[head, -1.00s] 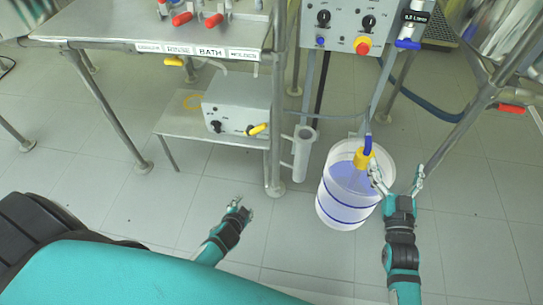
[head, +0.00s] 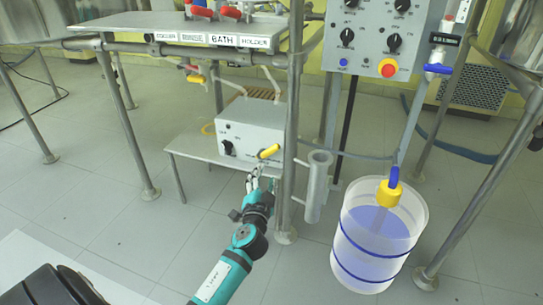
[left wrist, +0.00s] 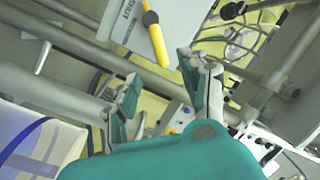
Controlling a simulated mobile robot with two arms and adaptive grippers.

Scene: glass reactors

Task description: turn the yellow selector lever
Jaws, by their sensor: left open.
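The yellow selector lever (head: 268,151) sits on the front of a grey box (head: 240,127) under the bench, at the box's right side. It slants, its right end higher. In the left wrist view the lever (left wrist: 156,38) shows above the fingers, on the pale box face. My left gripper (head: 258,180) is open and just below the lever in the head view. In the left wrist view its two fingers (left wrist: 160,84) stand apart with nothing between them, and the lever looks clear of them. My right gripper is not in view.
A steel post (head: 292,120) and a grey tube (head: 318,187) stand right of the lever. A white bucket (head: 354,262) of blue liquid is farther right. A black knob (head: 228,147) is on the box's left. A control panel (head: 384,30) is above right.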

